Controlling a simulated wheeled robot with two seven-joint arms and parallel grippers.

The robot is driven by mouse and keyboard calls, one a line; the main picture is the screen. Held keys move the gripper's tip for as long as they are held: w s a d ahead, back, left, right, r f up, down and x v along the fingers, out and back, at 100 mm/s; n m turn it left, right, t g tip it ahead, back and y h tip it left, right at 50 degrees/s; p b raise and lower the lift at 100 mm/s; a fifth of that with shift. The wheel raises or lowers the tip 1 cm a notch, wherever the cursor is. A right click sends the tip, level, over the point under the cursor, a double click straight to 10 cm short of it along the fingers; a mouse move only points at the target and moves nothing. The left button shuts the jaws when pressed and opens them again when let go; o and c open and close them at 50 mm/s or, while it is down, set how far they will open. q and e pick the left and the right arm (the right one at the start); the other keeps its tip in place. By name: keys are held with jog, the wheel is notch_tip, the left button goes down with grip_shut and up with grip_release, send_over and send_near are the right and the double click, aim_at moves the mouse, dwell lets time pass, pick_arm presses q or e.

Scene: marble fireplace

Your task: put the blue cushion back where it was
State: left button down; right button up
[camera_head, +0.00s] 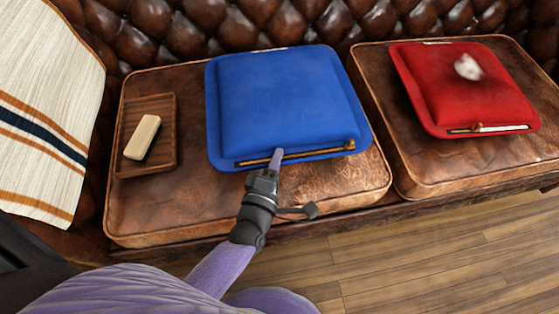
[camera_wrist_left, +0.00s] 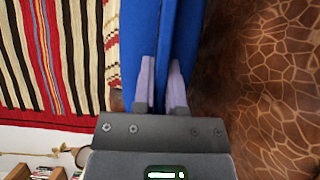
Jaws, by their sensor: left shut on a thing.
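The blue cushion (camera_head: 285,95) lies on the left brown leather seat (camera_head: 190,205), its zipped edge toward me. My left gripper (camera_head: 277,158) is at the front edge of the cushion, near the left part of the zip. In the left wrist view its two fingers (camera_wrist_left: 160,85) are shut on the edge of the blue cushion (camera_wrist_left: 143,30). My right gripper is in neither view.
A wooden tray (camera_head: 168,125) with a cream block (camera_head: 142,138) sits left of the cushion. A striped cloth (camera_head: 45,110) hangs at far left. A red cushion (camera_head: 465,85) with a whitish patch lies on the right seat (camera_head: 410,175). A tufted backrest (camera_head: 240,25) rises behind.

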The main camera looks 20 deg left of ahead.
pick_arm(q)
notch_tip(320, 180, down, 4)
jog(key=shift+r+b, duration=0.25)
jog(key=shift+b, duration=0.8)
jog(key=shift+r+p, duration=0.3)
jog(key=shift+r, duration=0.05)
jog(key=shift+f, duration=0.25)
jog(key=c, duration=0.7)
grip_release()
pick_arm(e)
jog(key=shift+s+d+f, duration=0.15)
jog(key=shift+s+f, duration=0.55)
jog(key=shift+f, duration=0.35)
